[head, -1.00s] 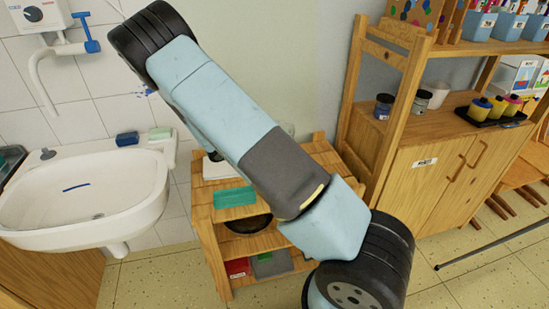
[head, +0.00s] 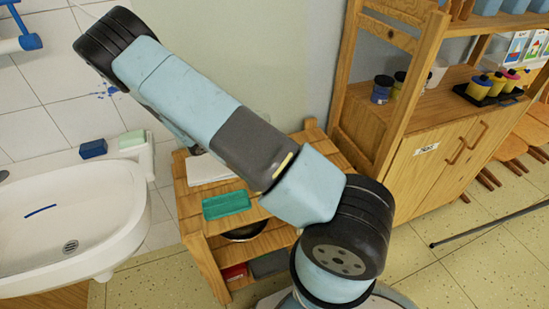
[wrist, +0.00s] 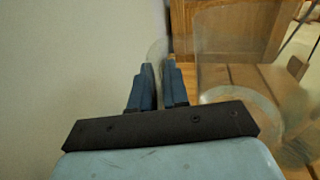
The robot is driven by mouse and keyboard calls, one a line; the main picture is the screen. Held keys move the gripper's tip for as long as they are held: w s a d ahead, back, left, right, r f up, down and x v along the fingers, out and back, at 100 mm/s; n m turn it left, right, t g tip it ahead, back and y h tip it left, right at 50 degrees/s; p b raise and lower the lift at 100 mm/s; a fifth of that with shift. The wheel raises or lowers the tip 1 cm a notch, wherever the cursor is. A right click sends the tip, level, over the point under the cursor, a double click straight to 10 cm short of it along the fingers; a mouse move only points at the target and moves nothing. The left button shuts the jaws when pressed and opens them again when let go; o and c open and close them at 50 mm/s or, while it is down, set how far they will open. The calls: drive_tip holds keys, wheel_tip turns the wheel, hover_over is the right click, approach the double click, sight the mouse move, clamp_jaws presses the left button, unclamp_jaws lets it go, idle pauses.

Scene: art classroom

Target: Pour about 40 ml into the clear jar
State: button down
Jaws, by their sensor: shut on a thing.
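My gripper (wrist: 159,85) is in the wrist view, with its two dark blue fingers close together. A thin, see-through piece stands between them, and they are shut on it. It seems to belong to a clear vessel (wrist: 235,40), maybe a jug, whose faint outline and round base show to the right of the fingers. Whether it holds liquid I cannot tell. In the head view my arm crosses the middle, but its gripper end is out of sight. I cannot pick out the clear jar for sure in either view.
A wooden shelf unit (head: 345,110) at right holds dark jars (head: 382,90), a whitish cup (head: 437,72) and a black tray of paint bottles (head: 494,88). A low wooden rack (head: 190,222) with a green box (head: 227,204) stands behind my arm. A white sink (head: 110,215) is at left.

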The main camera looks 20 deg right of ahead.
wheel_tip(320, 180, down, 7)
drive_tip(key=shift+w+r, duration=0.1)
drive_tip(key=shift+r, duration=0.1)
idle(0.4)
